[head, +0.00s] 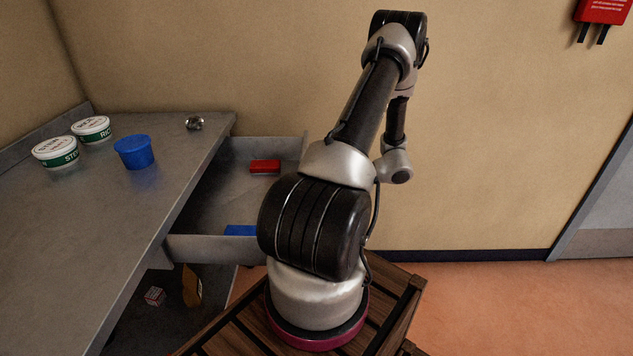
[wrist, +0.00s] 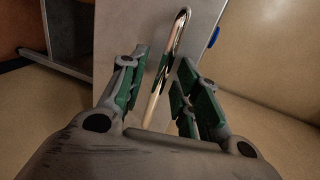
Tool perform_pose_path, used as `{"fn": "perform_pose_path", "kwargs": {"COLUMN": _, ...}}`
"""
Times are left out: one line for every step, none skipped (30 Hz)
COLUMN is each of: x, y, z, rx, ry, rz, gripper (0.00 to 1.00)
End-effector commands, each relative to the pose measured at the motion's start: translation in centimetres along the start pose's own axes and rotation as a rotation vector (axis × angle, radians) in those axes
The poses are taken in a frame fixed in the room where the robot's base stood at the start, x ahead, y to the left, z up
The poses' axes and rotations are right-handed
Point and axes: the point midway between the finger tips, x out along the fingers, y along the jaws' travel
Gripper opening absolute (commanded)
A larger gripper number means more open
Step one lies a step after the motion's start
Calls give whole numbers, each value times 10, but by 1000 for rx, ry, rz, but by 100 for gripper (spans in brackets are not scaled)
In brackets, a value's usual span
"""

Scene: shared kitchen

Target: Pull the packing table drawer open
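The packing table drawer (head: 213,249) is pulled out from the grey table in the head view, its inside showing. My arm covers part of its right side. In the wrist view the drawer's grey front (wrist: 118,32) faces me, with a shiny metal bar handle (wrist: 168,62) running lengthwise. My gripper (wrist: 162,62) is open, with its green-padded fingers on either side of the handle. Gaps show between the pads and the bar. In the head view my gripper is hidden behind the arm.
A red block (head: 265,166) and a blue block (head: 240,230) lie in the drawer. On the table (head: 75,225) stand two white-and-green tubs (head: 55,152), a blue tub (head: 134,152) and a small metallic item (head: 194,124). Small items lie on a shelf below. Floor (head: 520,300) is clear at right.

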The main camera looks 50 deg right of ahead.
Motion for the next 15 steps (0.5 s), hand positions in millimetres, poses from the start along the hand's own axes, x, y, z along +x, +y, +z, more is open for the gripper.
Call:
{"fn": "perform_pose_path", "kwargs": {"x": -8, "y": 0, "z": 0, "rx": -1, "ry": 3, "rz": 0, "gripper": 32}}
{"fn": "perform_pose_path", "kwargs": {"x": -13, "y": 0, "z": -1, "rx": -1, "ry": 4, "rz": 0, "gripper": 32}}
{"fn": "perform_pose_path", "kwargs": {"x": -21, "y": 0, "z": 0, "rx": -1, "ry": 5, "rz": 1, "gripper": 32}}
{"fn": "perform_pose_path", "kwargs": {"x": -28, "y": 0, "z": -1, "rx": -1, "ry": 5, "rz": 1, "gripper": 32}}
{"fn": "perform_pose_path", "kwargs": {"x": -35, "y": 0, "z": -1, "rx": -1, "ry": 6, "rz": 1, "gripper": 32}}
{"fn": "perform_pose_path", "kwargs": {"x": -44, "y": 0, "z": 0, "rx": -1, "ry": 5, "rz": 1, "gripper": 32}}
{"fn": "perform_pose_path", "kwargs": {"x": -51, "y": 0, "z": 0, "rx": -2, "ry": 5, "rz": 1, "gripper": 32}}
{"fn": "perform_pose_path", "kwargs": {"x": -59, "y": 1, "z": -1, "rx": -2, "ry": 6, "rz": 1, "gripper": 32}}
{"fn": "perform_pose_path", "kwargs": {"x": -67, "y": 0, "z": 0, "rx": 0, "ry": 4, "rz": 1, "gripper": 32}}
{"fn": "perform_pose_path", "kwargs": {"x": -74, "y": 1, "z": 0, "rx": 0, "ry": 5, "rz": 1, "gripper": 32}}
{"fn": "perform_pose_path", "kwargs": {"x": -80, "y": 1, "z": -1, "rx": -1, "ry": 5, "rz": 1, "gripper": 32}}
{"fn": "perform_pose_path", "kwargs": {"x": -87, "y": 1, "z": 0, "rx": -1, "ry": 4, "rz": 1, "gripper": 32}}
{"fn": "perform_pose_path", "kwargs": {"x": -92, "y": 0, "z": 0, "rx": -1, "ry": 3, "rz": 1, "gripper": 32}}
{"fn": "perform_pose_path", "kwargs": {"x": -96, "y": 1, "z": 0, "rx": 0, "ry": 4, "rz": 1, "gripper": 32}}
{"fn": "perform_pose_path", "kwargs": {"x": -101, "y": 1, "z": 0, "rx": 0, "ry": 4, "rz": 1, "gripper": 32}}
